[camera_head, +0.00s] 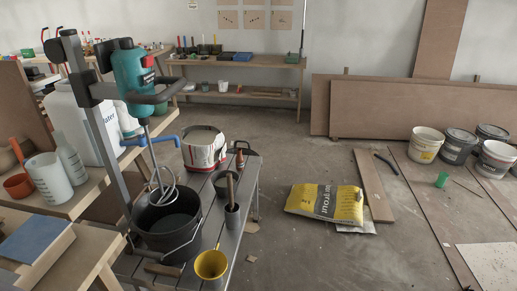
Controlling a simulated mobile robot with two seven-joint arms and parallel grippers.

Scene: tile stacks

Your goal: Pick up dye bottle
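I cannot tell for certain which item is the dye bottle. A small narrow bottle-like item (240,160) with a reddish part stands on the grey slatted bench, right of the white paint bucket. Several small coloured bottles (188,42) stand on the back table, too small to tell apart. A green item (441,180) is on the floor at the right. Neither of my grippers shows in this view.
A teal mixer (133,75) on a stand hangs over a black bucket (168,222) on the bench (224,252). A yellow cup (211,264) is at the front. A yellow grout bag (325,203) lies on the floor. Free floor lies right of the bench.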

